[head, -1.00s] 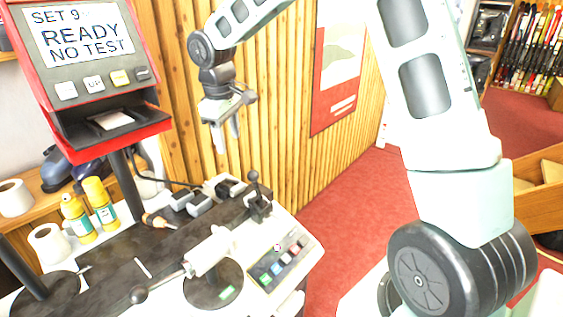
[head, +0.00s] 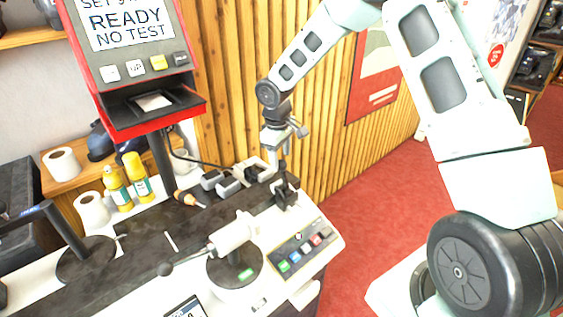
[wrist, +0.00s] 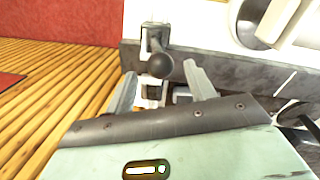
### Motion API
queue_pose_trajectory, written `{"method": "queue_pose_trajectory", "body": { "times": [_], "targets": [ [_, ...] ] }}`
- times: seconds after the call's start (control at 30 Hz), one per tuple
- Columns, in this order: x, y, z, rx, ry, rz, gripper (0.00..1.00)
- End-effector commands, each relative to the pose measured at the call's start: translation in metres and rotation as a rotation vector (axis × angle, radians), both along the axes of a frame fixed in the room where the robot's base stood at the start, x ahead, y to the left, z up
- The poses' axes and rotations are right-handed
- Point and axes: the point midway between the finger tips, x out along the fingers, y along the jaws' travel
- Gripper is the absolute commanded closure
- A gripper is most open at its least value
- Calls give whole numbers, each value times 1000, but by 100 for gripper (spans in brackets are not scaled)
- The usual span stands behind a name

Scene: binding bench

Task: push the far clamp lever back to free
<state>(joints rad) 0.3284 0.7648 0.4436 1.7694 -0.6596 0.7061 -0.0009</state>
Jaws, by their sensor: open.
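The far clamp lever (head: 285,191) is a small black lever on a dark block, at the far right end of the dark bench strip. In the wrist view its round black knob (wrist: 160,65) shows between my finger tips, with its bracket behind. My gripper (head: 277,168) is open and points down just above the lever in the head view. In the wrist view the fingers of my gripper (wrist: 160,70) stand apart on either side of the knob. I cannot tell whether either finger touches it. My gripper partly hides the lever's top in the head view.
A white cylinder with a black-knobbed rod (head: 230,236) stands nearer on the bench. A button panel (head: 304,246) lies right of it. The red-framed display (head: 125,45) rises at left. Small grey blocks (head: 222,183) sit left of the lever. The slatted wall (head: 325,120) is close behind.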

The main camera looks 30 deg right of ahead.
Motion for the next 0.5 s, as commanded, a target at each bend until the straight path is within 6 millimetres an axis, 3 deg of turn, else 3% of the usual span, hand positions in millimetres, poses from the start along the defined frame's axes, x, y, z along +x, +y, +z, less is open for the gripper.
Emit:
{"method": "queue_pose_trajectory", "body": {
  "times": [0.23, 0.5],
  "targets": [
    [2, -4, -34, 0, 2, 0, 46],
    [3, -4, -45, 0, -1, 0, 46]
  ]
}}
